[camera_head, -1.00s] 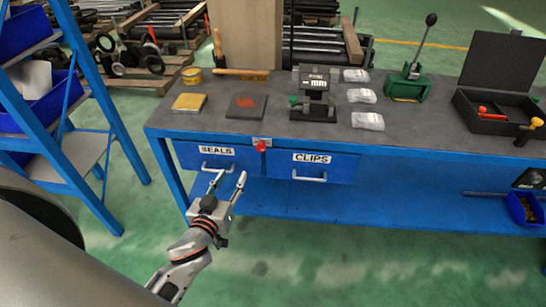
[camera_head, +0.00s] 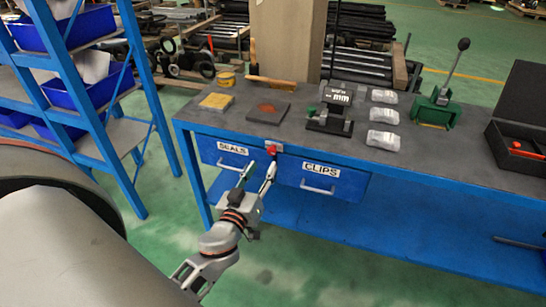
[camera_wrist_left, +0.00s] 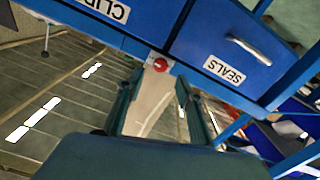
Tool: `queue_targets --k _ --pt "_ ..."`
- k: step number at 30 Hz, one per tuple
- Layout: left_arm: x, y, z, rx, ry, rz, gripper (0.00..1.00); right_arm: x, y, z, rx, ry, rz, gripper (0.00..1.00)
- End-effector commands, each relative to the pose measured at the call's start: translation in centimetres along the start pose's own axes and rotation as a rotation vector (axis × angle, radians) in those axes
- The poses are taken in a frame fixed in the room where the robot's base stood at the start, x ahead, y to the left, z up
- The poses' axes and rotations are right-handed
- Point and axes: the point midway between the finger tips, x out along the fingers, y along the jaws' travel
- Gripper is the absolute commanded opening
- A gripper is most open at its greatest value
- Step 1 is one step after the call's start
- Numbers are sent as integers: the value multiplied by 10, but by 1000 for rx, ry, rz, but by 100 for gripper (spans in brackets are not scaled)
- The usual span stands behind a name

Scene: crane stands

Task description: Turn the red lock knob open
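The red lock knob (camera_head: 272,150) sits on a small pale plate on the bench front, between the SEALS drawer (camera_head: 228,154) and the CLIPS drawer (camera_head: 322,178). Both drawers look closed. My left gripper (camera_head: 260,170) is open and empty just below and in front of the knob, its right fingertip nearest to it. In the left wrist view, the knob (camera_wrist_left: 160,65) shows just beyond and between the spread fingertips (camera_wrist_left: 160,82). Contact cannot be told. A pale shape lies between the fingers there. My right gripper is not in view.
The blue workbench (camera_head: 400,165) carries a black stand (camera_head: 330,120), several clear packets, a green lever press (camera_head: 436,108) and a black case (camera_head: 515,145). A blue shelf rack (camera_head: 95,120) stands left. The green floor before the bench is clear.

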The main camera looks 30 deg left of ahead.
Motion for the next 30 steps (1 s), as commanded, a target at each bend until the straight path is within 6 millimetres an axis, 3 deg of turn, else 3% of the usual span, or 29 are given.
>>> queue_targets --k 13,25,26,30 --pt "63 1 -2 3 1 2 37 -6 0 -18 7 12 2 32" --pt "72 0 0 1 -1 0 37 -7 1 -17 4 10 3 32" --pt "72 0 0 1 -1 0 34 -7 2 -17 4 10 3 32" --pt "72 0 0 1 -1 0 0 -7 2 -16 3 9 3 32"
